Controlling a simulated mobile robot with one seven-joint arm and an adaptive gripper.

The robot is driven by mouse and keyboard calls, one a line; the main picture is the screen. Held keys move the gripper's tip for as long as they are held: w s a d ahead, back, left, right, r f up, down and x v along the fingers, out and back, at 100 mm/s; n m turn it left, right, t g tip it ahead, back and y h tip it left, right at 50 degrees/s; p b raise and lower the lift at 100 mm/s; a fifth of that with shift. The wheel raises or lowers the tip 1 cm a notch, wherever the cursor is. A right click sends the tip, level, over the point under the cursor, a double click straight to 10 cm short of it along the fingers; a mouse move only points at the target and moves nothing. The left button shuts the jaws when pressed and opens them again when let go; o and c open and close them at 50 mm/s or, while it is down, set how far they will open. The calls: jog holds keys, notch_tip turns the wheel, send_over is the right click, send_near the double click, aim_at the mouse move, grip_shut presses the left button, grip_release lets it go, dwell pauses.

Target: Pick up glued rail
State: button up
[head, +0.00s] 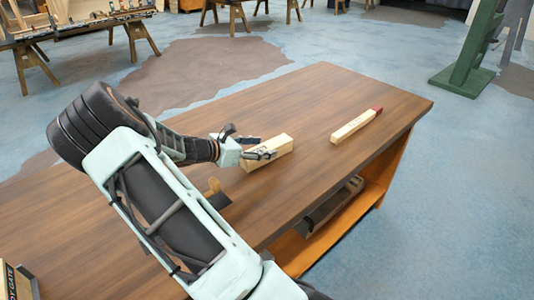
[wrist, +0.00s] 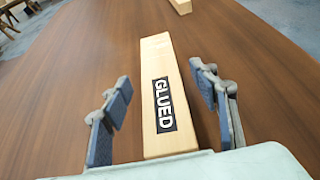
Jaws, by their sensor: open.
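The glued rail (wrist: 160,65) is a short pale wooden block with a black label reading GLUED on its top face. It lies flat on the brown wooden table (wrist: 65,60). In the wrist view it lies between the two fingers of my gripper (wrist: 165,108), with a gap on each side. My gripper is open, and its fingers do not appear to touch the rail.
A second pale wooden piece with a red end (head: 355,126) lies to the right on the table (head: 330,85). A shelf (head: 330,207) is under the tabletop. Sawhorses (head: 135,38) and a green stand (head: 470,60) are beyond.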

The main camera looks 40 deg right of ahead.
aim_at(283, 143)
jog(key=x, duration=0.2)
jog(key=shift+d+f, duration=0.15)
jog(key=shift+d, duration=0.05)
grip_shut()
dwell(0.4)
